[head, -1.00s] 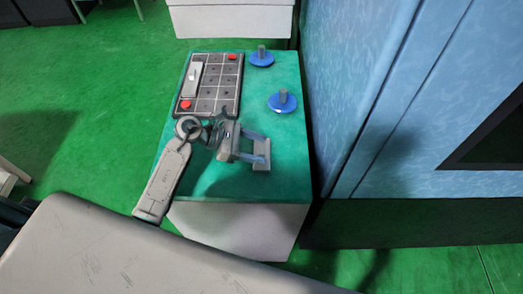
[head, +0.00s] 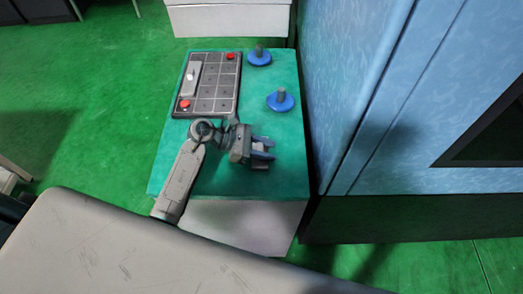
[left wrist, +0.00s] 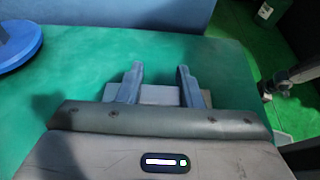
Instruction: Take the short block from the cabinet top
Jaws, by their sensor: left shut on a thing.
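The short block (left wrist: 160,95) is a small grey piece between the two blue-grey fingers of my left gripper (left wrist: 160,84). In the head view the left gripper (head: 263,148) is shut on the block (head: 260,165) over the near right part of the teal cabinet top (head: 215,178). The fingers hide part of the block. I cannot tell whether the block touches the top or is just above it. My right gripper is not in view.
A grey gridded plate (head: 209,84) with red knobs lies on the top's far left. Two blue discs with grey pegs stand at the right, one near (head: 280,100) and one far (head: 259,57). A blue machine wall (head: 345,90) rises close along the right.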

